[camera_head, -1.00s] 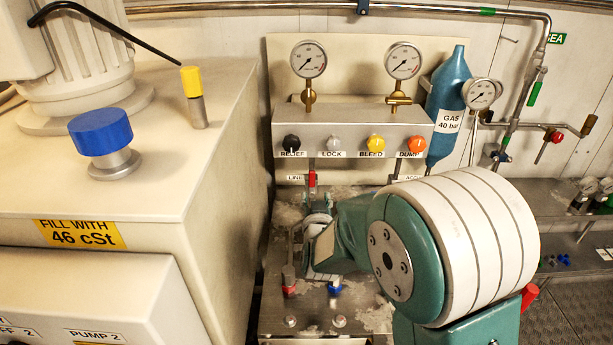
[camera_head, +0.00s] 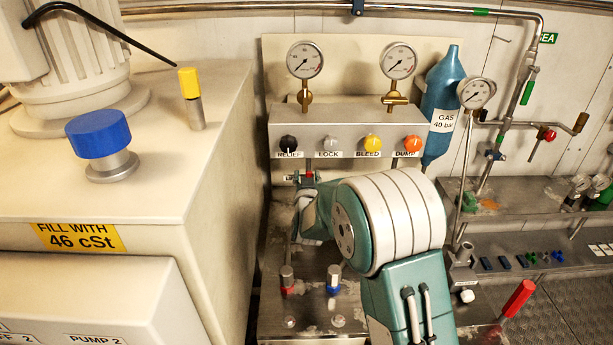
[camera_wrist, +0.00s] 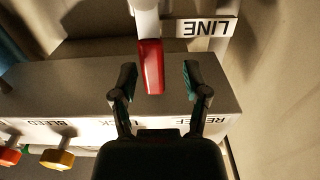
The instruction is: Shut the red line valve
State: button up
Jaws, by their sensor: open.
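The red line valve handle (camera_wrist: 151,68) is a red lever next to the LINE label (camera_wrist: 206,28) in the wrist view, which is upside down. It points from its pale pipe towards my gripper. My gripper (camera_wrist: 160,78) is open, with one finger on each side of the lever's end. The lever lies nearer the left finger in the picture, and a gap shows on both sides. I cannot tell how deep between the fingers it is. In the head view a small part of the red handle (camera_head: 309,170) shows below the knob panel; my arm hides most of my gripper there.
The panel above the valve carries the relief (camera_head: 289,143), lock (camera_head: 330,144), bleed (camera_head: 373,142) and dump (camera_head: 412,143) knobs, close to my fingers. A large beige cabinet (camera_head: 215,190) stands at left.

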jog(key=shift+w+d, duration=0.2)
jog(key=shift+d, duration=0.15)
jog(key=shift+a, duration=0.2)
grip_shut()
jog(key=shift+d, duration=0.2)
jog(key=d+f+m, duration=0.6)
jog(key=m, duration=1.1)
jog(key=shift+d+f+m, duration=0.2)
jog(key=shift+f+m, duration=0.1)
